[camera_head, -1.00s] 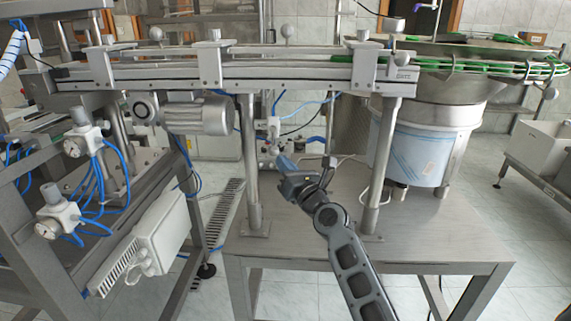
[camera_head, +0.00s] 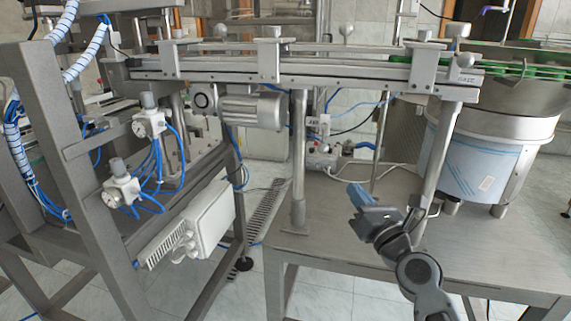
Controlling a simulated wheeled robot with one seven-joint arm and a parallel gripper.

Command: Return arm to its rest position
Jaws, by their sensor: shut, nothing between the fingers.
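My gripper (camera_head: 361,197) is at the end of my grey arm, above the steel table (camera_head: 330,252) right of the middle. It points up and to the left in the picture. Its blue-grey end looks closed, with nothing visible held in it. It is left of the right conveyor leg (camera_head: 438,150) and right of the middle leg (camera_head: 299,160). My arm runs down to the bottom edge of the picture.
The conveyor rail (camera_head: 330,75) crosses above, with a motor (camera_head: 252,110) under it. A feeder drum (camera_head: 478,160) stands at the right. A valve assembly (camera_head: 322,157) lies behind my gripper. A steel frame with a white box (camera_head: 200,222) is at the left.

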